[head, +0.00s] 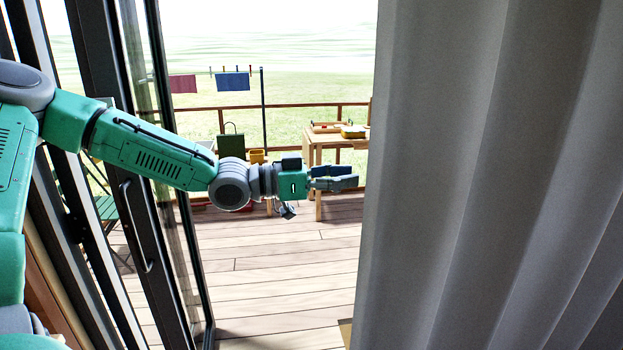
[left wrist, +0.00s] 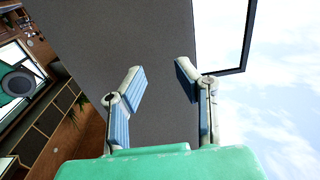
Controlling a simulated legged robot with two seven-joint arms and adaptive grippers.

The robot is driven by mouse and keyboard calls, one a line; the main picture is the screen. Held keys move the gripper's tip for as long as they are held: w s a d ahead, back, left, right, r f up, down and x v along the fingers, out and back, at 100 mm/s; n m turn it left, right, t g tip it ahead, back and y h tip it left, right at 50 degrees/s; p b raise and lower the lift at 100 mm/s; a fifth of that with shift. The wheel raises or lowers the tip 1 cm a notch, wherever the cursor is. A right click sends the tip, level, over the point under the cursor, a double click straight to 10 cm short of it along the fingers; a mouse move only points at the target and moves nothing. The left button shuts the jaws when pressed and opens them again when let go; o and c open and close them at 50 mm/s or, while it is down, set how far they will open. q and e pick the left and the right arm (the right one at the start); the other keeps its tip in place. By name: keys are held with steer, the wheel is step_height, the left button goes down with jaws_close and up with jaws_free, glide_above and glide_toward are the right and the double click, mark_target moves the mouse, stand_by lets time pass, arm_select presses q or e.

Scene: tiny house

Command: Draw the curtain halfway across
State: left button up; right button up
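The grey pleated curtain (head: 480,180) hangs in tall folds over the right part of the head view. Its free left edge runs down beside the open doorway. My left gripper (head: 352,177) reaches in from the left, just left of that edge, with a small gap in the picture. In the left wrist view its two fingers (left wrist: 160,70) are spread apart with nothing held between them. A plain grey surface (left wrist: 110,45) lies beyond the fingers; I cannot tell for sure whether it is the curtain. My right gripper is not in view.
A dark-framed glass door (head: 165,200) stands open at the left, near my left arm. Beyond lies a wooden deck (head: 280,260) with a railing, a wooden table (head: 317,150) and laundry on a line (head: 232,82). The doorway between door and curtain is open.

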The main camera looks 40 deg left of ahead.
arm_select(q)
steer(key=v, duration=0.7)
steer(key=shift+s+d+r, duration=0.15)
steer(key=shift+s+d, duration=0.15)
